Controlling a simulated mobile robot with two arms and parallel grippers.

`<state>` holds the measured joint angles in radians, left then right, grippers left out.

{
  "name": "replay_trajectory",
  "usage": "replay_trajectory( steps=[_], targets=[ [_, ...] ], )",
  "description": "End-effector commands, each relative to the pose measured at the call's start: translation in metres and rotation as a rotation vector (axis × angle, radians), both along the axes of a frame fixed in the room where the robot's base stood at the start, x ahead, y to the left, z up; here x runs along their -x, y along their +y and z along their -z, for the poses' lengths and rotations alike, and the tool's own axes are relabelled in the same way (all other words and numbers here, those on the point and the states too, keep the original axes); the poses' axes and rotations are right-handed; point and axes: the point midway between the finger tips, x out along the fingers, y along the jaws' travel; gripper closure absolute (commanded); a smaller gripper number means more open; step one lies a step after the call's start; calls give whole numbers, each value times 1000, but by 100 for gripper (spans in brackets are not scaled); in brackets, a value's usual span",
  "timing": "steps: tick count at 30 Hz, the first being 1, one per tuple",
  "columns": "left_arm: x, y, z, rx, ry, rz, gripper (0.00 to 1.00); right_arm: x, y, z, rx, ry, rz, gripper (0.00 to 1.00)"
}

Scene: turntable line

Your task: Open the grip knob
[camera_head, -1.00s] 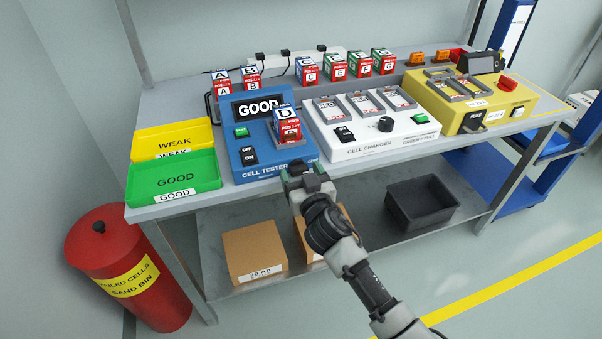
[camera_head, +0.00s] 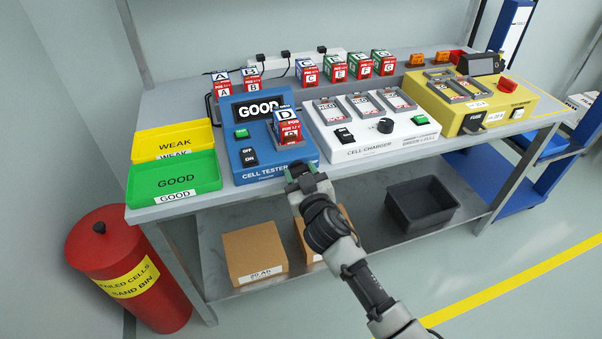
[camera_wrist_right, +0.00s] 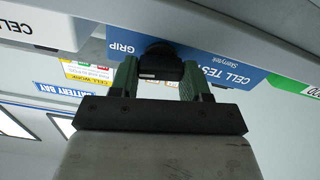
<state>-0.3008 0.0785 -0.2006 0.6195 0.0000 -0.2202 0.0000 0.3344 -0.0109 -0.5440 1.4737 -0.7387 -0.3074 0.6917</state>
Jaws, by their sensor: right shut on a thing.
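The grip knob (camera_wrist_right: 160,62) is a black knob on the front face of the blue cell tester (camera_head: 242,157), beside the word GRIP in the right wrist view. My right gripper (camera_wrist_right: 160,80) is shut on it, with a green finger on each side. In the head view the right gripper (camera_head: 304,176) is at the tester's lower front right corner, and I cannot make out the knob there. The tester's screen reads GOOD. A red and blue cell marked D (camera_head: 288,128) stands in its slot. My left gripper is not in view.
The white cell charger (camera_head: 372,149) stands right of the tester, and a yellow machine (camera_head: 440,118) stands farther right. A green GOOD tray (camera_head: 170,176) and a yellow WEAK tray (camera_head: 172,138) are at left. The bench's front edge (camera_head: 235,199) runs close by my right gripper.

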Motion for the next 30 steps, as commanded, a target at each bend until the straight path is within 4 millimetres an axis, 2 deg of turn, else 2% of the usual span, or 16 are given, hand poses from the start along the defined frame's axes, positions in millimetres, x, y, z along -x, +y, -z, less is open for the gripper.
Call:
replay_trajectory(
  steps=[4, 12, 13, 17, 26, 30],
  targets=[
    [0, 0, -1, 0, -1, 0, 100, 0, 1, 0, 63, -20, -1, 77],
    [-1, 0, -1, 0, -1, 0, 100, 0, 0, 0, 68, -22, -1, 77],
    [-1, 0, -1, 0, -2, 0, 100, 0, 0, 0, 68, -22, -1, 49],
    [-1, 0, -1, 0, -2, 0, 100, 0, 0, 0, 67, -21, -1, 29],
    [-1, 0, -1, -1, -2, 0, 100, 2, 0, 1, 67, -21, 0, 28],
    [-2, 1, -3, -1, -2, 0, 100, 15, -5, 1, 66, -19, 0, 28]
  ],
)
